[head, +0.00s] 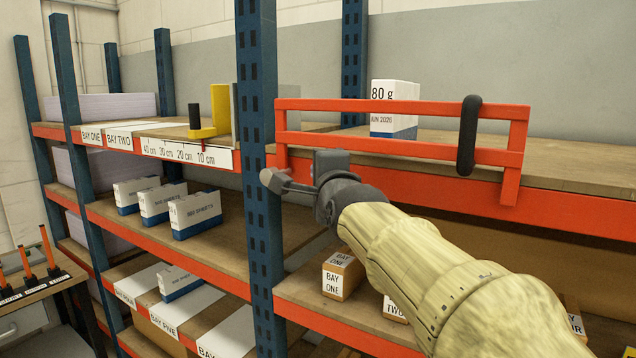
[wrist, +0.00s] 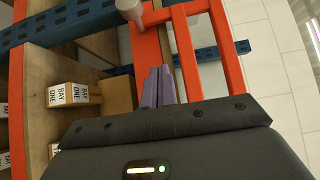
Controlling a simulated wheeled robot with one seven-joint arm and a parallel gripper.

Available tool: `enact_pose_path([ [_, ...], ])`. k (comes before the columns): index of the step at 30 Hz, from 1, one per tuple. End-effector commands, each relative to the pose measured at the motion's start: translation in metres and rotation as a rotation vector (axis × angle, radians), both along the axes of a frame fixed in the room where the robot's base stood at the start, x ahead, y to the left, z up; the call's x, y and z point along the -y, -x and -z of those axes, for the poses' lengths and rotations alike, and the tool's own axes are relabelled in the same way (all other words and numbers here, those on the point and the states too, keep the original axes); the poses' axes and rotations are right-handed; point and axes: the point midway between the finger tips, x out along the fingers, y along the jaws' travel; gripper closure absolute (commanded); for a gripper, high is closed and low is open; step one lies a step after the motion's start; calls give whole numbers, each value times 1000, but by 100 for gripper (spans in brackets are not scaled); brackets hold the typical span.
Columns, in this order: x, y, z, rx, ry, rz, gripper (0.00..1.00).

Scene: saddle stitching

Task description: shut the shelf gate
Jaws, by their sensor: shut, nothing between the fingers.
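The shelf gate (head: 400,148) is an orange-red barred frame with a black loop (head: 468,135) near its right end. It stands along the front of the upper right shelf, its left end close to the blue post (head: 262,220). I cannot tell if it touches the post. The gate bars (wrist: 186,50) also show in the wrist view. My gripper (head: 289,183) is shut and empty, just below the gate's left end.
A white and blue paper pack (head: 394,108) stands on the shelf behind the gate. Small labelled boxes (head: 342,275) sit on the shelf below my arm. A yellow stop (head: 215,112) and a measuring strip (head: 180,152) are on the left shelf.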

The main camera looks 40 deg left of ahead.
Motion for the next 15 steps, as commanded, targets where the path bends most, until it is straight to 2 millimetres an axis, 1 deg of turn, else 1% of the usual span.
enact_pose_path([
  [10, 2, -2, 1, -1, 4, 4, 100],
  [13, 12, -13, 11, 4, 38, 23, 100],
  [15, 26, -28, 26, 12, 93, 49, 100],
])
